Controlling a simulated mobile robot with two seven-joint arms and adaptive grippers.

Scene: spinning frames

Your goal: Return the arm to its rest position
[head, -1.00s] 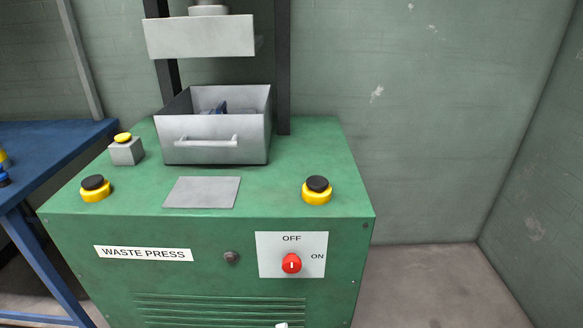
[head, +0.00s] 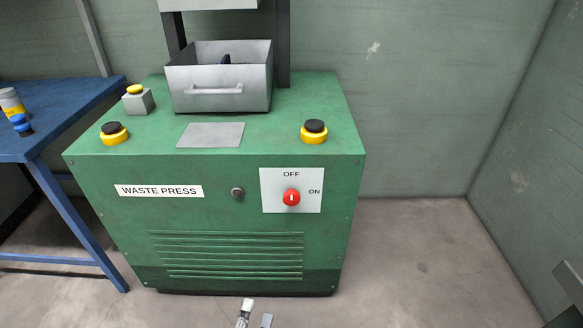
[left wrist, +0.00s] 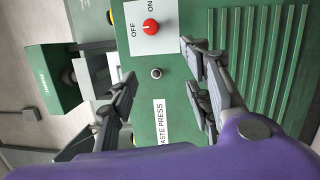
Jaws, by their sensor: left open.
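My left gripper (head: 256,314) shows only by its fingertips at the bottom edge of the head view, in front of the waste press (head: 107,240). In the left wrist view the left gripper (left wrist: 160,85) is open, with its fingers spread and nothing between them. Beyond the fingers are the press front, its label (left wrist: 159,121), a dark round knob (left wrist: 156,73) and the red switch (left wrist: 151,27). The fingers look apart from the press. I cannot make out my right gripper.
On the press stand a grey drawer-like bin (head: 218,98) with something dark blue inside, two black-and-yellow buttons (head: 314,131) (head: 114,133) and a yellow-topped box (head: 138,101). A blue table (head: 68,105) stands left. Floor (head: 415,245) right of the press is clear.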

